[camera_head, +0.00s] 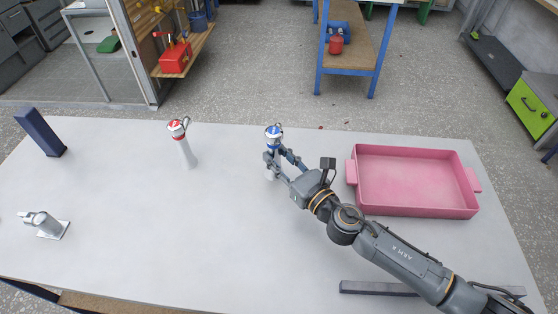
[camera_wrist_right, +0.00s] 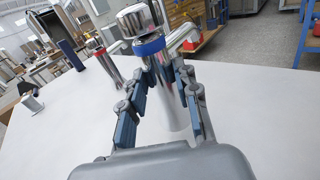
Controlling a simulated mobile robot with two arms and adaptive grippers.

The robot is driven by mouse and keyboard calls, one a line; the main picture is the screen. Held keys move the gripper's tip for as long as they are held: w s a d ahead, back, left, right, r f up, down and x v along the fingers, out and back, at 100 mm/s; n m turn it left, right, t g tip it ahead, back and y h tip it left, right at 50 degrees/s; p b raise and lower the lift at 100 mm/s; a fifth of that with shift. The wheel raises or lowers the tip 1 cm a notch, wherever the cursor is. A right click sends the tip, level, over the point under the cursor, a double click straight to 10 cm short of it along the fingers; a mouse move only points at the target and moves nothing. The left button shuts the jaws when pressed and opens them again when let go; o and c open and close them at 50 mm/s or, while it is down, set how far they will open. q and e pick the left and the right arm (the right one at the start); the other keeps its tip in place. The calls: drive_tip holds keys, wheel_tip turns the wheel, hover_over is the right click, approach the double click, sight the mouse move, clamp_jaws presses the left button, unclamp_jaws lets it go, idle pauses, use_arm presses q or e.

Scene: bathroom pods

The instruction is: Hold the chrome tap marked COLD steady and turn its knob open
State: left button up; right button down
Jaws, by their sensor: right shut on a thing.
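The tap with the blue ring (camera_head: 273,131) stands upright on the table, left of the pink tray. I cannot read a COLD mark on it. In the right wrist view its chrome body (camera_wrist_right: 178,98) rises between my fingers, with the blue collar and the chrome knob (camera_wrist_right: 140,17) above them. My right gripper (camera_head: 272,160) is shut around the tap's body, below the blue ring; it also shows in the right wrist view (camera_wrist_right: 170,90). The fingers hide part of the body. My left gripper is not in view.
A red-ringed tap (camera_head: 185,148) stands to the left. A dark blue block (camera_head: 41,133) and a chrome fitting on a plate (camera_head: 45,225) are at the far left. The pink tray (camera_head: 415,205) is at the right, with a dark bar (camera_head: 375,288) in front. The table's middle is clear.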

drive_tip(key=shift+w+a+f+b, duration=0.1)
drive_tip(key=shift+w+f+b, duration=0.5)
drive_tip(key=shift+w, duration=0.1)
drive_tip(key=shift+w+f+b, duration=0.45)
drive_tip(key=shift+w+b, duration=0.15)
drive_tip(key=shift+w, duration=0.1)
drive_tip(key=shift+f, duration=0.25)
drive_tip(key=c, duration=1.1)
unclamp_jaws()
drive_tip(key=shift+f, duration=0.2)
drive_tip(key=shift+c, duration=0.2)
drive_tip(key=shift+s, duration=0.1)
drive_tip(key=shift+r, duration=0.1)
clamp_jaws()
